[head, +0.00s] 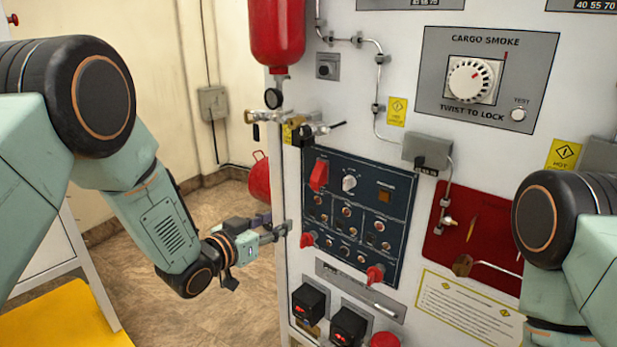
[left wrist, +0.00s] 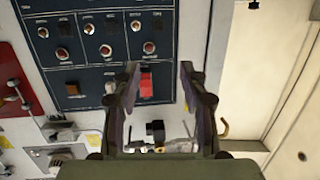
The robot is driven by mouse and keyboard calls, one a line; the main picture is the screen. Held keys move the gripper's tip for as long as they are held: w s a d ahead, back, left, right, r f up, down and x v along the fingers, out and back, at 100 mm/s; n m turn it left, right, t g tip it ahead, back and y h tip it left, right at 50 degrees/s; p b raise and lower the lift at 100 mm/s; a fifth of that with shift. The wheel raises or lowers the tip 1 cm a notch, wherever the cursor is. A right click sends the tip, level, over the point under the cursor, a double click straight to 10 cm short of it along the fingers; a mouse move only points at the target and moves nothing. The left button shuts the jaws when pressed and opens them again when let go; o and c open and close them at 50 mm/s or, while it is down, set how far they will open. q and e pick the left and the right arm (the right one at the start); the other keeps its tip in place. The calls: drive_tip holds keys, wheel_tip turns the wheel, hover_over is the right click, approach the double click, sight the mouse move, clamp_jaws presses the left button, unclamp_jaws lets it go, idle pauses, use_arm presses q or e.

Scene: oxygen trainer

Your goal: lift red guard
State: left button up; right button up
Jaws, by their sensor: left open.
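The red guard (head: 319,174) sits at the upper left of the dark blue switch panel (head: 378,190) in the head view. Whether it is down or raised I cannot tell. My left gripper (head: 284,231) is open and empty at the panel's left edge, lower than the guard and apart from it. In the left wrist view, which looks upside down, the red guard (left wrist: 146,83) shows between the fingers of my open left gripper (left wrist: 160,72), nearer the left finger. My right arm shows at the right edge of the head view; its gripper is out of view.
Small toggles and a white knob (head: 349,183) crowd the panel beside the guard. Brass valve fittings (head: 297,127) and a red cylinder (head: 277,32) stand above it. Two red-capped knobs (head: 375,274) stick out below.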

sight(314, 187)
use_arm(q)
drive_tip(key=shift+w+d+r+m+t+h, duration=0.1)
drive_tip(key=shift+w+d+r+m+h, duration=0.25)
drive_tip(key=shift+w+d+r, duration=0.65)
drive_tip(key=shift+w+d+r+m+t+h, duration=0.1)
drive_tip(key=shift+w+d+r+h, duration=0.5)
drive_tip(key=shift+w+d, duration=0.8)
drive_tip(key=shift+w+d+r+m+t+h, duration=0.1)
drive_tip(key=shift+w+d+r+m+h, duration=0.15)
drive_tip(key=shift+w+d+r+h, duration=0.65)
drive_tip(key=shift+w+d+f+y, duration=0.2)
drive_tip(key=shift+w+d+y, duration=0.1)
drive_tip(key=shift+y, duration=0.15)
clamp_jaws()
